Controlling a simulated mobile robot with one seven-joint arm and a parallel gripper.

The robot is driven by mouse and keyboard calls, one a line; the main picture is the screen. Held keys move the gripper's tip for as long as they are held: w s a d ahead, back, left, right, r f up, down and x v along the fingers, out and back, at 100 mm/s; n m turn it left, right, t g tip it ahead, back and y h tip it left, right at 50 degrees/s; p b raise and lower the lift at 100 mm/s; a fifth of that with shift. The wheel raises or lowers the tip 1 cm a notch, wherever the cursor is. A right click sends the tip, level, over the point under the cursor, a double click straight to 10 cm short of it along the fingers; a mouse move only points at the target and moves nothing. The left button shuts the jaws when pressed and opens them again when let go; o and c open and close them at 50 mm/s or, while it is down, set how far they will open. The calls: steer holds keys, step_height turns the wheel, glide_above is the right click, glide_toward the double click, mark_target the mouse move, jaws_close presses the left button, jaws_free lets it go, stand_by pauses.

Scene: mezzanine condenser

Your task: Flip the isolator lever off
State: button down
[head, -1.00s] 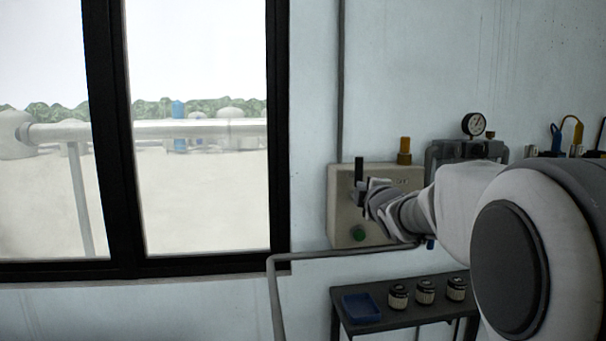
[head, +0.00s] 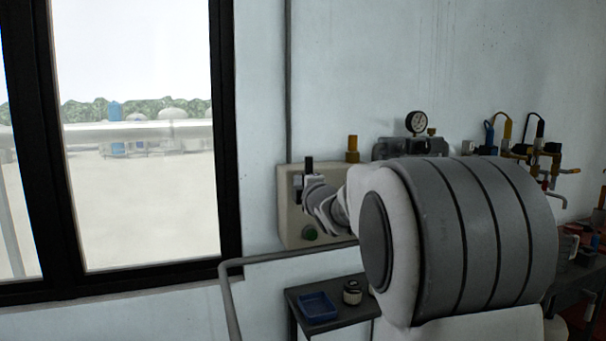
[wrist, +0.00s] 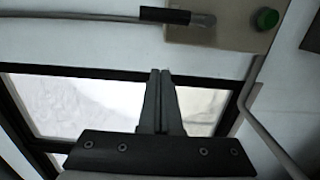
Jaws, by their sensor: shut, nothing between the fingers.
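The isolator lever has a black grip (head: 308,164) that stands upright at the upper left of a beige box (head: 289,222) on the wall.
A green button (head: 310,233) sits low on the box. A grey pipe (head: 285,256) runs below it. A small table (head: 345,316) holds a blue tray (head: 318,307) and a jar (head: 352,292). A gauge (head: 416,122) and hoses are right. A dark-framed window (head: 226,150) is left.

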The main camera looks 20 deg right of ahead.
steer(key=w+d+p, duration=0.3)
steer(key=w+d, duration=0.1)
steer(key=w, duration=0.5)
steer(key=shift+w+d+p, duration=0.15)
steer(key=shift+p, duration=0.2)
steer(key=shift+d+r+m, duration=0.1)
steer(key=shift+d+m, duration=0.2)
steer(key=shift+m, duration=0.1)
